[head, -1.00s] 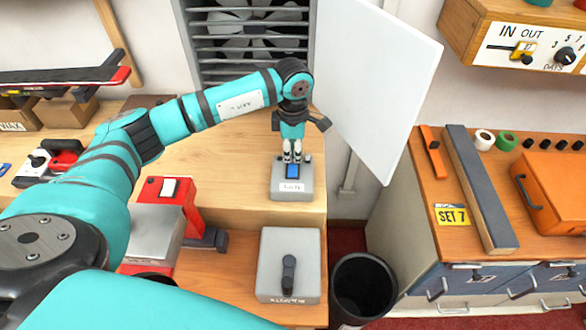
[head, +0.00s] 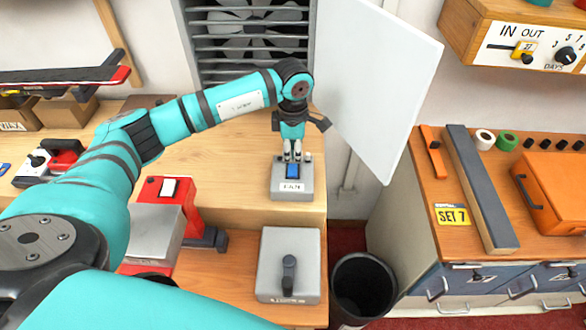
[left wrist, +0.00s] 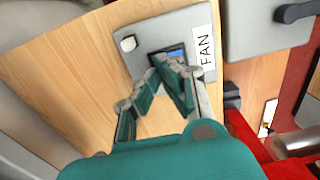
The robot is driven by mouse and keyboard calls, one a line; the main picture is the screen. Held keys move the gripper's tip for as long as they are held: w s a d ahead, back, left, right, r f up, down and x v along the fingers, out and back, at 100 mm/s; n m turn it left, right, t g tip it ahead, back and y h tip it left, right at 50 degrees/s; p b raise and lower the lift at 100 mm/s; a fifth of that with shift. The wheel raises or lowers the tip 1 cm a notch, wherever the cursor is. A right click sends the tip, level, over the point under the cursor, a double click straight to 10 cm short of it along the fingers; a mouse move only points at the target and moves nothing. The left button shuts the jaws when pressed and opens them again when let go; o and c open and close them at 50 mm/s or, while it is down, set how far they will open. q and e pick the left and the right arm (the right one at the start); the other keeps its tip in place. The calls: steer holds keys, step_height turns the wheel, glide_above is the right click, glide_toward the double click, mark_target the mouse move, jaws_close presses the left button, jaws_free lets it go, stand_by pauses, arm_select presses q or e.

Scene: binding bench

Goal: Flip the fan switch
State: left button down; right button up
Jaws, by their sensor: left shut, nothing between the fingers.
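The fan switch box (head: 292,192) is a grey box on the right end of the wooden bench, with a blue rocker (head: 293,171) and a label on its front. In the left wrist view the label (left wrist: 204,52) reads FAN, and the blue rocker (left wrist: 176,52) shows just past my fingertips. My left gripper (head: 292,158) points down over the rocker, shut and empty. In the left wrist view its fingertips (left wrist: 165,62) are at the rocker's edge and cover part of it. I cannot tell whether they touch it. My right gripper is not in view.
A grey box with a black lever (head: 289,272) stands lower in front. A red device with a white rocker (head: 170,188) is to the left. A white panel (head: 378,85) rises right of my gripper. The vented fan (head: 245,40) is behind. A black bin (head: 363,287) stands at right.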

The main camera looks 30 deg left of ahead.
mark_target(293, 165)
arm_select(q)
steer(key=shift+f+b, duration=1.05)
steer(key=shift+f, duration=0.2)
stand_by(0.3)
steer(key=shift+r, duration=0.1)
steer(key=shift+r+p, duration=1.8)
steer(key=shift+r, duration=1.7)
steer(key=shift+f, duration=0.1)
